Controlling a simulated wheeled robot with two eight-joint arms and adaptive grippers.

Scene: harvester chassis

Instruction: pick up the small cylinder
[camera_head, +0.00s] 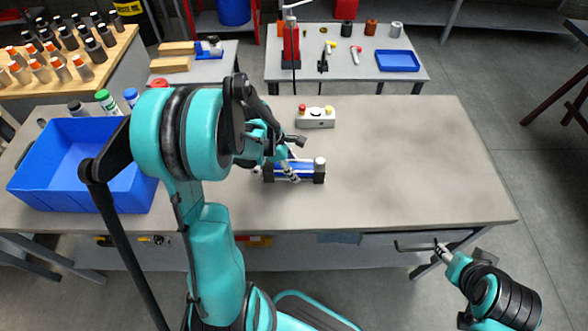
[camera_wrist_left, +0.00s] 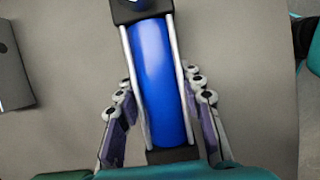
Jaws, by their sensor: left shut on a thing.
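The small cylinder (camera_head: 306,168) has a blue barrel, black end blocks and silver rods along its sides. It lies across the middle of the grey workbench (camera_head: 420,160). In the left wrist view, the blue barrel (camera_wrist_left: 160,75) runs up the middle of the picture. My left gripper (camera_wrist_left: 162,128) has a finger on each side of the cylinder and is shut on it. In the head view, my left gripper (camera_head: 290,172) comes down onto it and hides part of it. My right gripper (camera_head: 440,250) is away at the bench's front right; its fingers are too small to read.
A blue bin (camera_head: 80,165) stands at the bench's left, with several capped bottles (camera_head: 106,101) behind it. A white button box (camera_head: 316,117) sits just behind the cylinder. The bench's right half is clear. A second table (camera_head: 345,65) with tools stands farther back.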

